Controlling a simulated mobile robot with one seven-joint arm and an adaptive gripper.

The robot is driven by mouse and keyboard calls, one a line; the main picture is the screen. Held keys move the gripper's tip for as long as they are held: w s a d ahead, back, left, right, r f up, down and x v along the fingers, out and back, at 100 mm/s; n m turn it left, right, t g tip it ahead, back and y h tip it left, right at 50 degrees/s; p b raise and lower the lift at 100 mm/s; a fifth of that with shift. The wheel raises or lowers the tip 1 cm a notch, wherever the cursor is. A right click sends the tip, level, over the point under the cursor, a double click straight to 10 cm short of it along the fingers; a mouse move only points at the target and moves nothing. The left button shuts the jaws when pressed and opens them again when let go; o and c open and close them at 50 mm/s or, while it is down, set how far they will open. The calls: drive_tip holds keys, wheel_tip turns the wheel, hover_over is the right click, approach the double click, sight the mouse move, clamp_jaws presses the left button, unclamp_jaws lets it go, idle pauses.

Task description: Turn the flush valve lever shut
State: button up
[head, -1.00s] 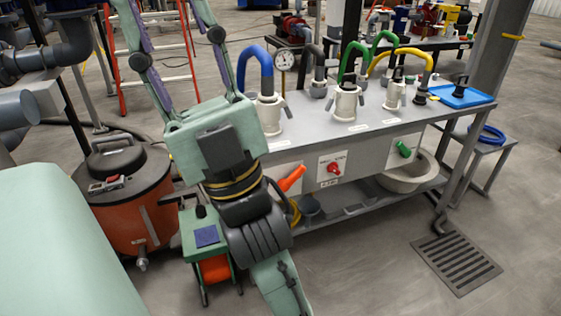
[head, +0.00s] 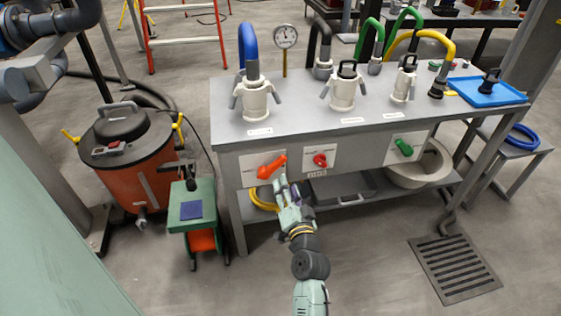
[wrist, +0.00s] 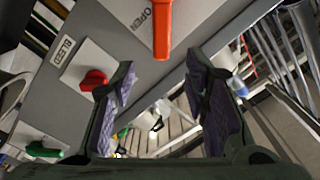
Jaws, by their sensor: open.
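The orange lever (head: 271,167) is on a pale plate at the left of the bench's front panel, slanting up to the right. In the wrist view the lever (wrist: 164,28) comes down from the top edge beside a label reading OPEN; its upper end is cut off. I cannot read the word "flush" on any plate. My gripper (head: 281,184) is just below and right of the lever. In the wrist view my gripper (wrist: 160,76) is open and empty, with the lever's free end in line with the gap, just beyond the fingertips. No contact shows.
A red knob (head: 320,160) with a BLEED label and a green lever (head: 403,147) sit to the right on the panel. The bench shelf (head: 340,187) holds a yellow hose and a basin. A green stand (head: 196,210) and an orange drum (head: 128,158) are left.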

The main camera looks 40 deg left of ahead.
sight(280, 164)
drive_tip(key=p+x, duration=0.2)
drive_tip(key=x, duration=0.8)
drive_tip(key=shift+a, duration=0.25)
clamp_jaws()
idle(0.4)
